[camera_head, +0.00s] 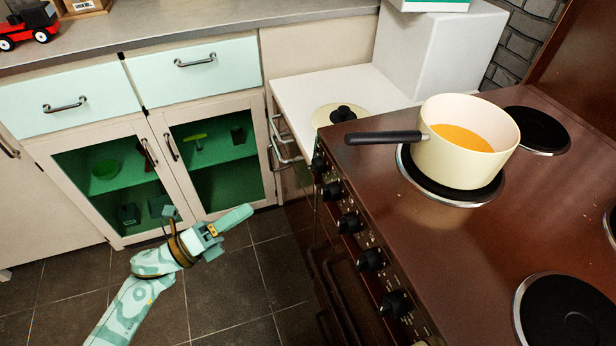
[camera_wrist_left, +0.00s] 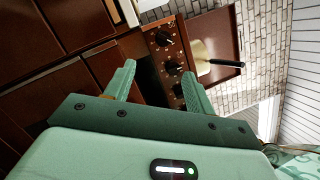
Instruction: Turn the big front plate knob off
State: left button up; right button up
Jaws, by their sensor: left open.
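The brown stove (camera_head: 545,235) has a row of several black knobs on its front edge, among them a knob (camera_head: 350,222) near the middle and a knob (camera_head: 396,303) nearest the camera. I cannot tell which knob belongs to the big front plate. A cream pot (camera_head: 455,150) with orange contents sits on one plate (camera_head: 450,196). My left gripper (camera_head: 230,234) is open and empty, left of the stove front and apart from the knobs. In the left wrist view, the knobs (camera_wrist_left: 172,67) show beyond and between its open fingers (camera_wrist_left: 158,72). My right gripper is out of view.
The pot's black handle (camera_head: 383,138) sticks out left over the stove's front edge. An oven handle (camera_head: 335,290) runs below the knobs. Glass-door cabinets (camera_head: 185,215) stand behind my left gripper. Dark tiled floor (camera_head: 245,285) is open between cabinets and stove.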

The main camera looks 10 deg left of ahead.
aim_at(315, 166)
pick_arm(q)
jog(key=b+x, duration=0.1)
jog(key=x, duration=1.5)
jog(key=shift+s+r, duration=0.15)
jog(key=shift+r, duration=0.2)
jog(key=shift+d, duration=0.1)
jog(key=shift+c, duration=0.3)
jog(key=c, duration=0.9)
